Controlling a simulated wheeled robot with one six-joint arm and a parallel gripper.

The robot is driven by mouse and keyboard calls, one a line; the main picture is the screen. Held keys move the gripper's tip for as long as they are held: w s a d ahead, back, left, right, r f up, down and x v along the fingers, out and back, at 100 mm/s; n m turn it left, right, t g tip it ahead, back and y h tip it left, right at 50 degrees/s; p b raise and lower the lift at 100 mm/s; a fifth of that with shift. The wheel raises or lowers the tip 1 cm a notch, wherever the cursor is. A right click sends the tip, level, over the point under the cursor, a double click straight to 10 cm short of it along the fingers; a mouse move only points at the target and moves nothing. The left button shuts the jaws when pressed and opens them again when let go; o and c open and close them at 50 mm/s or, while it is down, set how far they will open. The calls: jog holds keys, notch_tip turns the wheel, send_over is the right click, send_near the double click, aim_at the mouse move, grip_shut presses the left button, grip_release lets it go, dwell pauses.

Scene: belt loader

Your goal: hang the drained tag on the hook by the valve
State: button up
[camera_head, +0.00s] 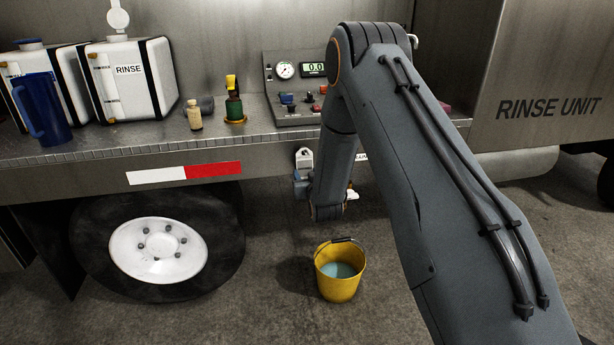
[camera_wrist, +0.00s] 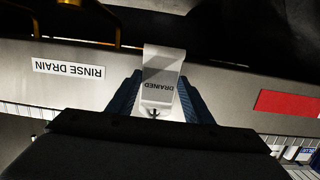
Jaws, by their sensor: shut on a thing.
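The drained tag (camera_wrist: 162,68) is a pale plate that shows between the two dark blue fingers of my gripper (camera_wrist: 158,92) in the wrist view. The gripper is shut on it. Its "DRAINED" lettering appears upside down there. The tag is held in front of the pale truck side rail (camera_wrist: 225,75). I cannot tell whether it touches anything besides the fingers. Yellow bars (camera_wrist: 118,22) show at the top left of the wrist view, partly cut off. I cannot make out the hook or the valve for certain; my arm covers part of that area in the head view.
A "RINSE DRAIN" label (camera_wrist: 68,68) is on the rail beside the tag. A yellow bucket (camera_head: 340,283) with bluish liquid stands on the ground below my arm. A truck wheel (camera_head: 158,250) is left of it. Bottles and a gauge panel (camera_head: 292,110) stand on the deck above.

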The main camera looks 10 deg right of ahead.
dwell(0.4)
jog(key=o, duration=1.1)
jog(key=s+r+g+p, duration=0.1)
jog(key=s+r+g, duration=0.2)
jog(key=s, duration=1.3)
jog(key=s+r+g+p, duration=0.1)
jog(key=s+r+g, duration=0.3)
jog(key=s, duration=1.3)
jog(key=s+r+g+p, duration=0.2)
jog(key=s+r+g, duration=0.2)
jog(key=s+g, duration=0.5)
jog(key=shift+s+r, duration=0.2)
jog(key=shift+s, duration=3.65)
